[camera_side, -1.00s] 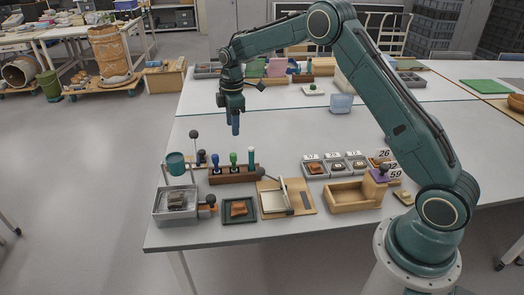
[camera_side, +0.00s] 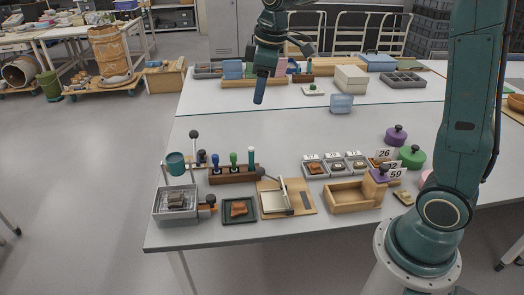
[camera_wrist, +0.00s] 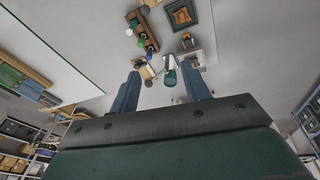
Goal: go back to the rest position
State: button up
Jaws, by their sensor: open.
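My gripper (camera_side: 259,92) hangs high above the table (camera_side: 285,125), toward its back, with nothing held. In the wrist view my gripper (camera_wrist: 166,88) shows two blue fingers set well apart with an empty gap between them. Far below, the wrist view shows the tool rack and small tray at an angle. No sherd is near the fingers.
At the front stand a wire-mesh box (camera_side: 176,202), a green tray with a sherd (camera_side: 238,209), a tool rack (camera_side: 233,174), a wooden board (camera_side: 300,205), and an open wooden box (camera_side: 348,197). Numbered trays (camera_side: 336,167) and lidded pots (camera_side: 396,136) sit right. The table's middle is clear.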

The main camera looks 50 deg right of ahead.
jog(key=s+a+m+t, duration=0.3)
jog(key=s+m, duration=0.3)
jog(key=s, duration=1.9)
jog(key=shift+r+m, duration=0.3)
jog(key=shift+m, duration=0.1)
